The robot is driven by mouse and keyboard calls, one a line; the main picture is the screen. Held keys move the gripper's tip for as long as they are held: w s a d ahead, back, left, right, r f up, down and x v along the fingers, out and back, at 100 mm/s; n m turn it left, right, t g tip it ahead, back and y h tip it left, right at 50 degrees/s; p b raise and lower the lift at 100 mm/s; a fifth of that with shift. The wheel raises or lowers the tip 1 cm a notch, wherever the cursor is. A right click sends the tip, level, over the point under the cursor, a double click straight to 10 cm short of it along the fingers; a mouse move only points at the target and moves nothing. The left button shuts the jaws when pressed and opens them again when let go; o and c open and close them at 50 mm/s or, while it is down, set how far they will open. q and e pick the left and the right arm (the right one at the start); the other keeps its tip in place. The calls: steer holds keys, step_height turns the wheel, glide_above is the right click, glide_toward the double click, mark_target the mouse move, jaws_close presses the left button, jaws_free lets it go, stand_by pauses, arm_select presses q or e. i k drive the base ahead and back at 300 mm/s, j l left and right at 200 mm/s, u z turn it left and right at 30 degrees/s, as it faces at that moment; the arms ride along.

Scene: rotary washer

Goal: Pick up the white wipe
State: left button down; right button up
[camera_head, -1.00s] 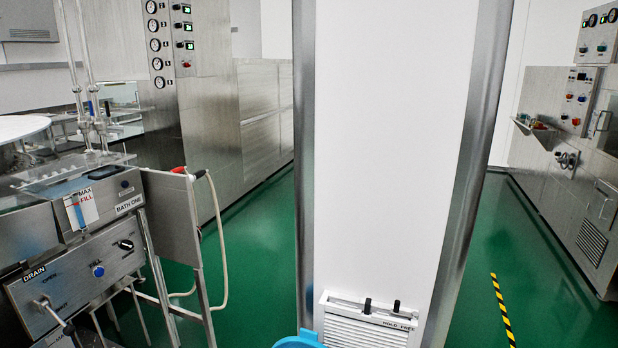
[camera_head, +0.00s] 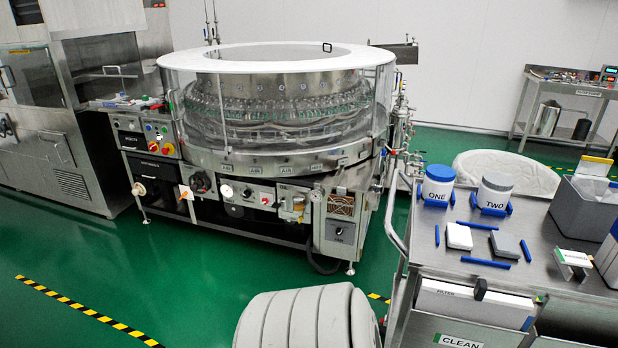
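A white wipe (camera_head: 459,236), a small square pad, lies flat on the steel top of the cart (camera_head: 445,272) at the right of the head view. A grey pad (camera_head: 505,244) of similar size lies just to its right. Blue pens or sticks lie around both pads. Neither of my grippers shows in the head view, so nothing is seen near or touching the wipe.
Jars labelled ONE (camera_head: 437,186) and TWO (camera_head: 493,193) stand behind the pads. A grey bin (camera_head: 588,208) stands at the cart's right. The round rotary washer (camera_head: 275,110) fills the middle. Green floor (camera_head: 190,290) is open at left front; a ribbed grey object (camera_head: 305,318) is at bottom centre.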

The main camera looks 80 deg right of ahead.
mark_target(458, 237)
steer(key=z, duration=3.7)
